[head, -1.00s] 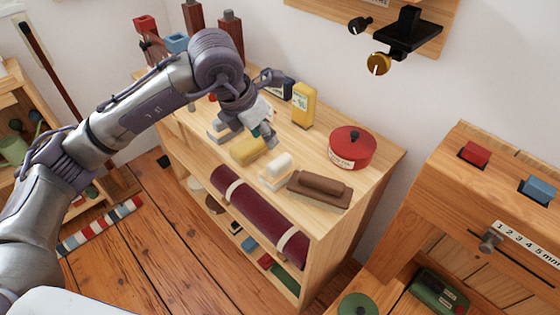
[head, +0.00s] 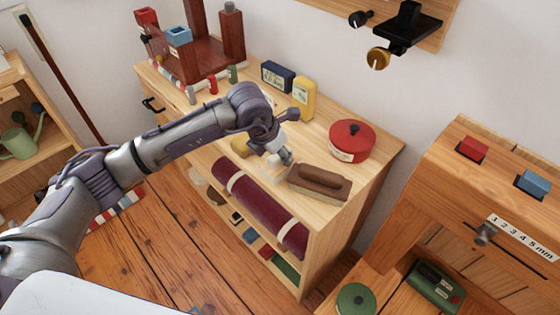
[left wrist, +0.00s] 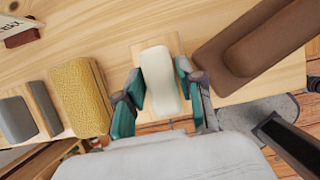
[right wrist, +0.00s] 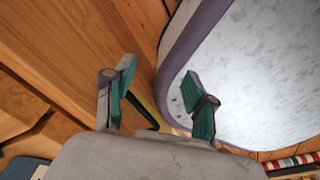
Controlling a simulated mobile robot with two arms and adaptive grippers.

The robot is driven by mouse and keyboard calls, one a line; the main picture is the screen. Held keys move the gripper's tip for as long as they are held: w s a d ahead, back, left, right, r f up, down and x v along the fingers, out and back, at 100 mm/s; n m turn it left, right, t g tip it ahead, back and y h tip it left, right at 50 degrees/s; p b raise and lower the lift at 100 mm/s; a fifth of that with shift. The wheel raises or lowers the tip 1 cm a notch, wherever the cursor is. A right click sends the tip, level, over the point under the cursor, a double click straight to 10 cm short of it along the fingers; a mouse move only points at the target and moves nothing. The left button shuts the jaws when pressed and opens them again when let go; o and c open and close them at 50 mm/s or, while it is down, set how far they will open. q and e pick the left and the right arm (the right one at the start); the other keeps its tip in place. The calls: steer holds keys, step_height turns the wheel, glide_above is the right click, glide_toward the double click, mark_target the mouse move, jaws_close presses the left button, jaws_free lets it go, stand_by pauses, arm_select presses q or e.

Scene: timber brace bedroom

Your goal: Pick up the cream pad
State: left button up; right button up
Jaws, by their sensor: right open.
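The cream pad (left wrist: 160,78) is a pale rounded block on a light wooden base on top of the wooden shelf unit (head: 372,170). In the left wrist view it lies between the two teal fingers of my left gripper (left wrist: 160,85), one finger close along each side. I cannot tell whether both fingers press on it. In the head view my left gripper (head: 283,158) is over the pad and hides most of it. My right gripper (right wrist: 160,82) is open, with nothing between its fingers.
A brown block with a raised grip (head: 320,181) stands close to the right of the pad. A yellow textured block (left wrist: 80,95) is on its left, with a grey block (left wrist: 17,120) beyond. A red lidded pot (head: 352,141) and a yellow box (head: 304,97) stand behind.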

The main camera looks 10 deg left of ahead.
arm_select(q)
jaws_close()
steer(key=shift+r, duration=0.15)
step_height(320, 180, up, 10)
steer(key=shift+f+b, duration=0.1)
steer(key=shift+b, duration=0.35)
steer(key=shift+c, duration=1.7)
jaws_free()
steer(key=c, duration=0.3)
